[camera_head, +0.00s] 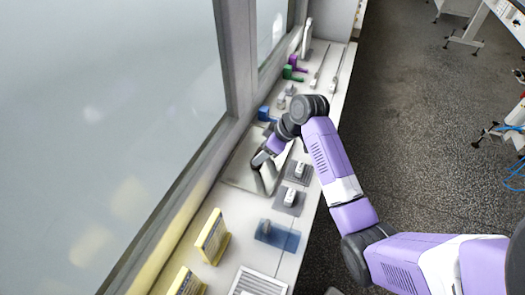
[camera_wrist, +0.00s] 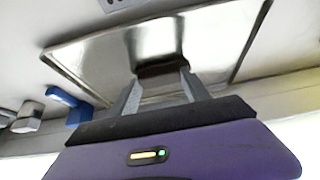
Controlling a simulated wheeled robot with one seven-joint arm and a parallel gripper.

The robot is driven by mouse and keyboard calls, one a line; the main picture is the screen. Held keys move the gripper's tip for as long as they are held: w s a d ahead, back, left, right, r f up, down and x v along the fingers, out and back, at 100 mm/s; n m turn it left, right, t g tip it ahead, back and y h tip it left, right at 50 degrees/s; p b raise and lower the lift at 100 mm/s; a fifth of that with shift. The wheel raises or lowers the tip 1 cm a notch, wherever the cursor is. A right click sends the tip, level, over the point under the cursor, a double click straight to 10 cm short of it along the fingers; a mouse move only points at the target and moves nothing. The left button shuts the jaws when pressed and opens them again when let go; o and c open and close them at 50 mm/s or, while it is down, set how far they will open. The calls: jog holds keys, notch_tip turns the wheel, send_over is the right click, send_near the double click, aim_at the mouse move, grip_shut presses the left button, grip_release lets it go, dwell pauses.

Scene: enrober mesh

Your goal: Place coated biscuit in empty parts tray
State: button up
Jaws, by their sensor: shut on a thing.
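A shiny metal tray (camera_wrist: 95,50) lies flat on the counter below my gripper in the wrist view. In the head view the same tray (camera_head: 237,181) shows partly behind my gripper (camera_head: 263,160). In the wrist view my gripper (camera_wrist: 161,76) has its two grey fingers shut on a small dark brown coated biscuit (camera_wrist: 162,70). The biscuit is over the tray's near part; I cannot tell whether it touches the tray. The tray surface that shows is bare apart from reflections. The biscuit cannot be made out in the head view.
Grey pads with white devices (camera_head: 290,198) lie right of the tray. A translucent blue tray (camera_head: 278,236), yellow box (camera_head: 212,237) and white grate (camera_head: 258,283) are nearer. Blue (camera_head: 263,113), green (camera_head: 289,73) and purple (camera_head: 297,62) items stand farther back. A window wall (camera_head: 150,110) bounds the left.

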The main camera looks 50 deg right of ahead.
jog(key=shift+f, duration=0.15)
jog(key=o, duration=1)
jog(key=shift+r, duration=0.25)
jog(key=b+v, duration=0.1)
jog(key=v, duration=1.1)
jog(key=shift+w, duration=0.1)
